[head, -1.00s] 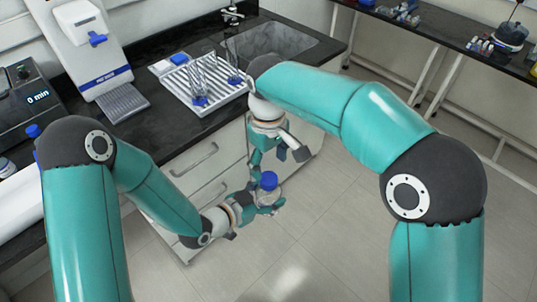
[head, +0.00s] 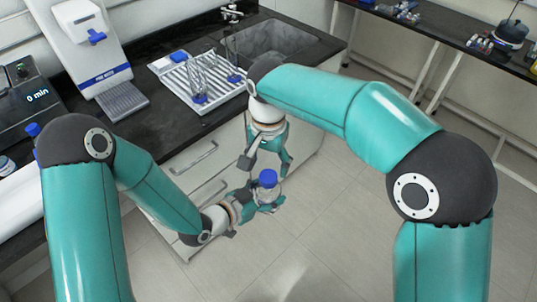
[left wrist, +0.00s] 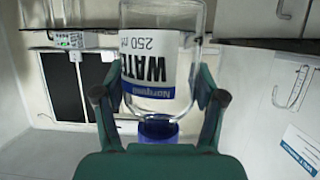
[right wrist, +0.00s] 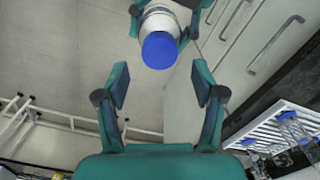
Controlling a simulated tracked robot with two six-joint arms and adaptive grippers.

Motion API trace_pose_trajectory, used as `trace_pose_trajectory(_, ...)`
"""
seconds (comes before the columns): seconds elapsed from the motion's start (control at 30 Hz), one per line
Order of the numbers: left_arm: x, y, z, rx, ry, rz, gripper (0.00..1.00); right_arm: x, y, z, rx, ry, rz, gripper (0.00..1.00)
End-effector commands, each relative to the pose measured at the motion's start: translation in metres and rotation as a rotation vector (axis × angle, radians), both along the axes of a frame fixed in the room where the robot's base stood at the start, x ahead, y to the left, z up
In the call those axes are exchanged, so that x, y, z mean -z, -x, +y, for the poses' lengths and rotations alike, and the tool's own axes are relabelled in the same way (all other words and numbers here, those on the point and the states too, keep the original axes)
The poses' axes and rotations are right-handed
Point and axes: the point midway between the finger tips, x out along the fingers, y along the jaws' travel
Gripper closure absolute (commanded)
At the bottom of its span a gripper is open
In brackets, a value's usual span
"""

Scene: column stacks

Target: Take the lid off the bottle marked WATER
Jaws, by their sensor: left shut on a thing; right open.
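The clear bottle (left wrist: 160,105) carries a white label reading WATER, 250 ml, and shows upside down in the left wrist view. Its blue lid (head: 268,178) is on it, facing up in the head view. My left gripper (head: 263,200) is shut around the bottle's body and holds it upright in the air, in front of the drawers. My right gripper (head: 267,167) is open and empty, pointing down just above the lid. In the right wrist view the lid (right wrist: 160,50) lies beyond the open fingertips, roughly between them but not touching.
The black counter (head: 165,135) with drawers (head: 200,185) below stands behind and left of the grippers. A white rack (head: 185,85) with glassware sits on it beside the sink (head: 275,45). Open floor (head: 330,220) lies below and right.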

Motion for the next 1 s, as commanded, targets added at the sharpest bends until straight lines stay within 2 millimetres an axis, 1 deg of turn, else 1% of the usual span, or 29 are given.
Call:
trace_pose_trajectory(0.03, -0.001, 0.000, 0.000, 0.000, 0.001, -0.002, 1.00, 0.009, 0.000, -0.001, 0.000, 0.002, 0.003, 0.32)
trace_pose_trajectory(0.1, -0.001, 0.000, 0.000, 0.000, 0.001, -0.002, 1.00, 0.019, 0.001, 0.000, -0.001, 0.002, 0.003, 0.32)
trace_pose_trajectory(0.3, -0.001, 0.000, 0.000, 0.000, 0.001, -0.002, 1.00, 0.042, 0.000, 0.000, -0.002, 0.000, 0.001, 0.32)
trace_pose_trajectory(0.47, -0.001, 0.000, 0.000, 0.000, 0.001, -0.002, 1.00, 0.049, 0.000, 0.000, -0.002, -0.001, 0.000, 0.32)
trace_pose_trajectory(0.7, -0.001, 0.000, 0.000, 0.000, 0.001, -0.002, 1.00, 0.050, 0.000, 0.000, -0.002, -0.002, -0.001, 0.32)
trace_pose_trajectory(0.77, -0.001, 0.000, 0.000, 0.000, 0.001, -0.002, 1.00, 0.050, 0.000, 0.000, -0.002, -0.002, -0.001, 0.42)
trace_pose_trajectory(1.0, -0.001, 0.000, 0.000, 0.000, 0.001, -0.002, 1.00, 0.050, 0.000, 0.000, -0.003, -0.002, -0.001, 0.82)
